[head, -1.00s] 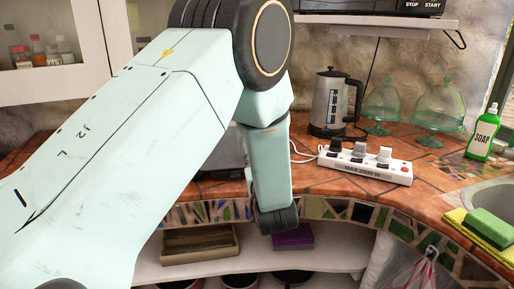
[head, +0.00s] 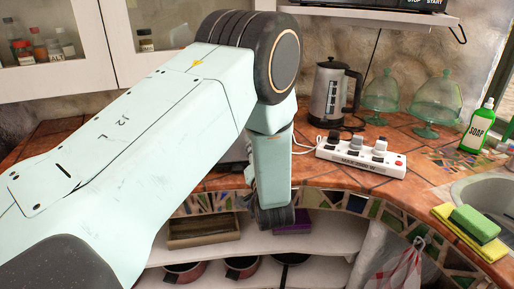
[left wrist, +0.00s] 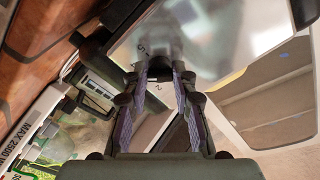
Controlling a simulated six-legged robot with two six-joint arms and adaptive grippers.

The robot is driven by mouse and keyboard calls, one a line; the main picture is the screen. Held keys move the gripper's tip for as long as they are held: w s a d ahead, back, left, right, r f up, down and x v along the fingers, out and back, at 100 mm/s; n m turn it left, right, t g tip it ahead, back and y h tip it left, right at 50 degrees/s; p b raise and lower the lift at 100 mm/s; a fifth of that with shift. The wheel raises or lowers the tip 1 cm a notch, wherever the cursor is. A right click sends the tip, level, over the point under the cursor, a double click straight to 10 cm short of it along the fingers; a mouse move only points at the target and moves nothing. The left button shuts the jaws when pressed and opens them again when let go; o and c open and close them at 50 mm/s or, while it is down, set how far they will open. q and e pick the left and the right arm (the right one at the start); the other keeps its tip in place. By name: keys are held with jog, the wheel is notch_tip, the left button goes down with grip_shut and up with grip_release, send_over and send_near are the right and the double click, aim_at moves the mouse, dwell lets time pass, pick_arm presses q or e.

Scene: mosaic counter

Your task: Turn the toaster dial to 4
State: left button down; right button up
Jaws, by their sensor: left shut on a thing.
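The dial's pointer and exact setting cannot be made out. The left gripper is hidden in the head view. My right gripper is in neither view.
A white power strip (head: 362,158) with plugs lies right of my arm. Behind it stand a steel kettle (head: 334,95) and glass cake stands (head: 436,103). A soap bottle (head: 477,128) and sponges (head: 474,223) are by the sink. Open shelves with pots lie below the counter.

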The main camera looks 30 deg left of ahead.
pick_arm(q)
jog(key=shift+r+m, duration=0.15)
jog(key=shift+m, duration=0.35)
jog(key=c, duration=1.1)
grip_release()
jog(key=shift+d, duration=0.1)
jog(key=shift+v, duration=3.7)
jog(key=shift+s, duration=0.1)
